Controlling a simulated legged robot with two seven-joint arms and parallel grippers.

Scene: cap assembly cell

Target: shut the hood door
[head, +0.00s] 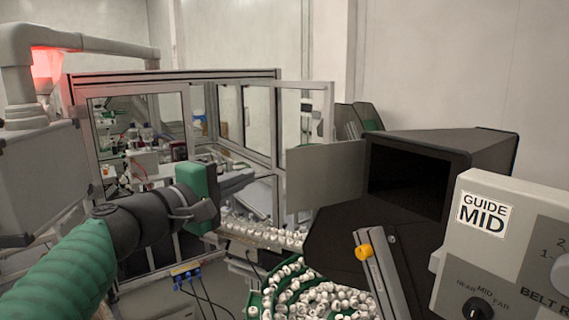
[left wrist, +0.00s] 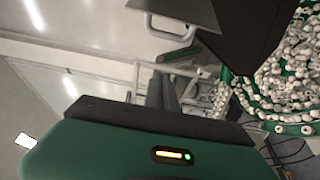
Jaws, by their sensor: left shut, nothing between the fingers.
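The black hood (head: 455,147) stands at the right in the head view, its dark opening facing me. A flat grey panel, which I take for the hood door (head: 325,177), stands open at the left edge of that opening. In the left wrist view the dark hood (left wrist: 255,30) is at the top right, with the grey door (left wrist: 190,12) beside it. My left gripper (head: 250,179) is left of the door, apart from it, with a gap between. Its fingers (left wrist: 162,92) are shut and hold nothing. My right gripper is out of view.
A framed glass enclosure (head: 175,75) stands behind my left gripper. White caps fill a green-rimmed bowl (head: 254,303) below the hood. A control box labelled GUIDE MID (head: 520,225) and a rail with a yellow knob (head: 364,251) stand in front of the hood.

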